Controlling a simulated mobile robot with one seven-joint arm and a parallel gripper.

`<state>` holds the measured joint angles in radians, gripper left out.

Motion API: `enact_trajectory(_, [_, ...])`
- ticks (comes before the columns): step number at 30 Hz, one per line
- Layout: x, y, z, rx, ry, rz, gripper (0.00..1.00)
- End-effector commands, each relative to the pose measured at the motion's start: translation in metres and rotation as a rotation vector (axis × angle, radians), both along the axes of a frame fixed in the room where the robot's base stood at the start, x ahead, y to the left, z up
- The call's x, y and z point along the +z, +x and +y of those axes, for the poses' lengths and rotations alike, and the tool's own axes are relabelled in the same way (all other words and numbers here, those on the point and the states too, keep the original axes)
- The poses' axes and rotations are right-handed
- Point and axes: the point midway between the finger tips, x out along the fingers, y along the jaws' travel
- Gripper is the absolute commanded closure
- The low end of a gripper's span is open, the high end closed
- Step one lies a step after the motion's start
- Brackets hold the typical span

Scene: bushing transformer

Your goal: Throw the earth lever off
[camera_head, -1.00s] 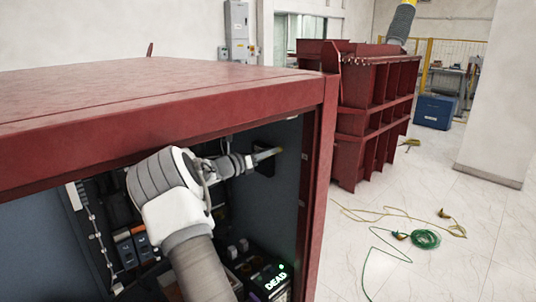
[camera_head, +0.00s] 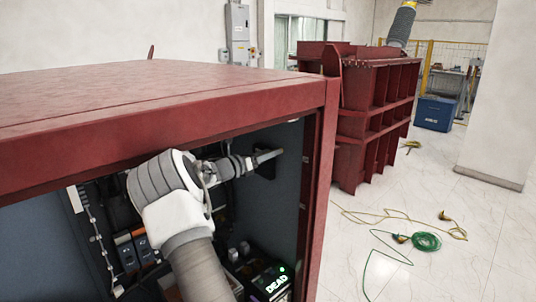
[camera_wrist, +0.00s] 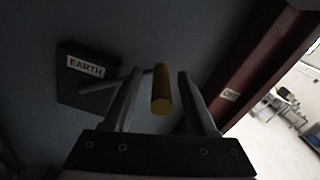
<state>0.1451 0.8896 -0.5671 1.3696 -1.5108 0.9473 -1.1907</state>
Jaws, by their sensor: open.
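The earth lever has a yellow handle (camera_wrist: 161,90) on a grey rod, which runs to a dark plate (camera_wrist: 72,97) labelled EARTH (camera_wrist: 86,66) on the cabinet's inner wall. My gripper (camera_wrist: 159,78) is open, with one finger on each side of the yellow handle. Gaps show between the handle and both fingers. In the head view my gripper (camera_head: 262,158) reaches inside the red cabinet in front of the dark plate, and the handle cannot be made out there. A small label (camera_wrist: 231,95), seemingly OFF, is on the red frame right of the handle.
The red cabinet's top (camera_head: 160,90) and right post (camera_head: 321,190) border the opening around my arm. A lit DEAD indicator (camera_head: 276,284) and switchgear (camera_head: 135,250) sit below. Outside, a green cable coil (camera_head: 425,241) lies on the floor near a red ribbed tank (camera_head: 372,120).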

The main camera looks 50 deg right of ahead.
Motion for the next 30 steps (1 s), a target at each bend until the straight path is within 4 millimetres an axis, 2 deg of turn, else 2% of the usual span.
enact_trajectory(4, [-0.001, 0.001, 0.011, 0.002, 0.001, 0.000, 0.43])
enact_trajectory(7, [-0.002, 0.003, 0.028, 0.004, 0.001, -0.001, 0.43])
enact_trajectory(21, [-0.001, 0.009, 0.139, 0.004, 0.001, -0.002, 0.43])
enact_trajectory(25, [-0.001, 0.010, 0.159, 0.003, 0.000, 0.000, 0.43])
enact_trajectory(30, [0.000, 0.010, 0.172, 0.001, 0.000, -0.002, 0.43])
